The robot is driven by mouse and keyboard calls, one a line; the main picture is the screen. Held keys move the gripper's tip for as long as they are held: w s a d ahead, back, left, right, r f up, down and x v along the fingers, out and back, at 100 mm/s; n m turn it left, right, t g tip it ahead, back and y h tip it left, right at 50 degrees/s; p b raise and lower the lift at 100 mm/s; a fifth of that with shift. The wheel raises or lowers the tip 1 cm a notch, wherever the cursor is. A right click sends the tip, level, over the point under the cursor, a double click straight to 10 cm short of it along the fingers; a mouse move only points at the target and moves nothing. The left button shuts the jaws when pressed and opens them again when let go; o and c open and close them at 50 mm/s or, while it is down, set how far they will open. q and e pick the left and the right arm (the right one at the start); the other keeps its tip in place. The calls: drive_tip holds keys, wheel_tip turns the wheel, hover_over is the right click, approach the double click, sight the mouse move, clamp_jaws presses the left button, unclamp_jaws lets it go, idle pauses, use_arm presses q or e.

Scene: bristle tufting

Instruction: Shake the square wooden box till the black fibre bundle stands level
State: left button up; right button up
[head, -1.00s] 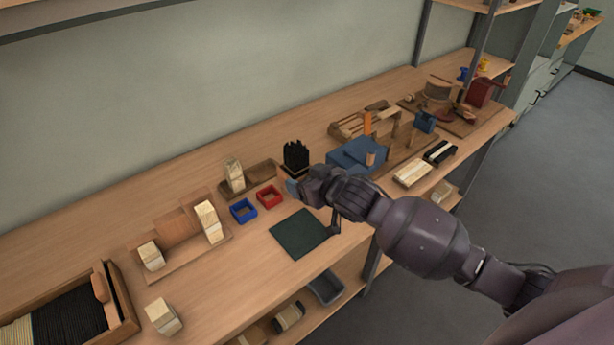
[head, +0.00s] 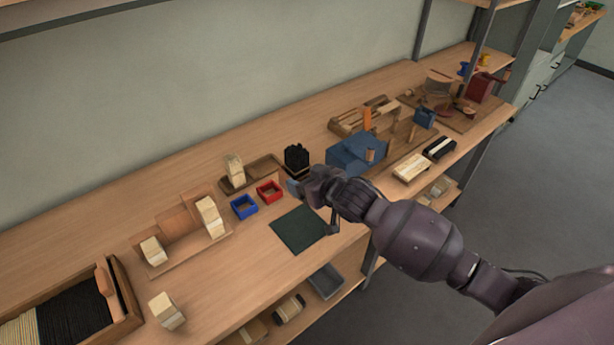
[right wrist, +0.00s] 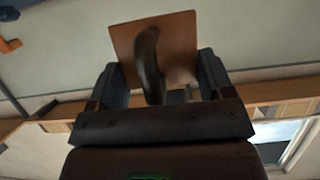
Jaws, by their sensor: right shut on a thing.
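The black fibre bundle (head: 297,158) stands upright in the square wooden box, in the middle of the head view. Its top looks fairly even, with a small bump. Only a little of the box's brown wood shows below the fibres in the head view; in the right wrist view the square wooden box (right wrist: 185,42) shows as a brown square face between the fingers. My right gripper (head: 294,187) is shut on the box from its near side. In the right wrist view a dark curved part covers some of the box, and the fibres are hidden. My left gripper is not in view.
A blue tray (head: 244,214) and a red tray (head: 278,196) lie left of my gripper, with a dark green mat (head: 299,238) in front. Pale bristle blocks (head: 209,225) stand farther left.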

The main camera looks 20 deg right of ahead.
wheel_tip(320, 180, up, 2)
drive_tip(key=shift+r, duration=0.2)
drive_tip(key=shift+f+b, duration=0.35)
drive_tip(key=shift+f, duration=1.05)
wheel_tip(320, 180, up, 3)
drive_tip(key=shift+f+p, duration=0.1)
drive_tip(key=shift+p, duration=0.3)
drive_tip(key=shift+f+b, duration=0.45)
drive_tip(key=shift+f, duration=1)
drive_tip(key=shift+r+p, duration=0.4)
drive_tip(key=shift+r, duration=1)
wheel_tip(320, 180, down, 3)
drive_tip(key=shift+r+b, duration=0.1)
drive_tip(key=shift+b, duration=0.3)
drive_tip(key=shift+r+p, duration=0.45)
drive_tip(key=shift+r, duration=1.05)
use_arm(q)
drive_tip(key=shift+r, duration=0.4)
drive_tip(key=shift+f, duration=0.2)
